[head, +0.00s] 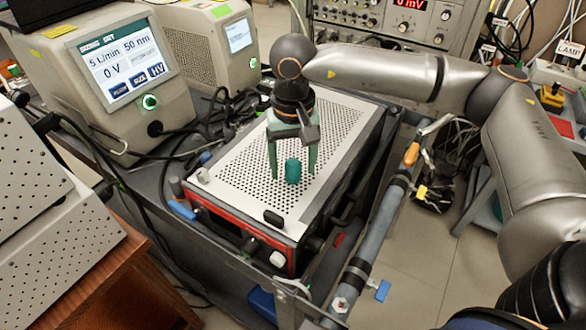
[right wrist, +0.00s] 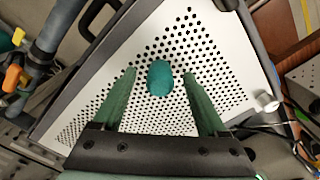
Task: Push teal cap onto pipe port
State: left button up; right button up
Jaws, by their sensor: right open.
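The teal cap (head: 293,171) stands on the perforated white top of a box-shaped instrument in the head view. In the right wrist view the teal cap (right wrist: 160,78) shows between the two green fingers, with clear space on both sides. My right gripper (head: 292,176) is open and points down over the cap, one finger on each side. It also shows open in the right wrist view (right wrist: 160,80). A grey pipe (head: 370,243) runs along the cart's right side; I cannot tell which opening is the pipe port. My left gripper is not in view.
The perforated instrument top (head: 235,135) has free room around the cap. A small black block (head: 273,218) lies near its front edge. A monitor unit (head: 125,75) and a second unit (head: 225,45) stand at the left. Cables (head: 215,115) lie between them and the instrument.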

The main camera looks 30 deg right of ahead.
grip_shut()
dwell(0.4)
jog(key=shift+r, duration=0.2)
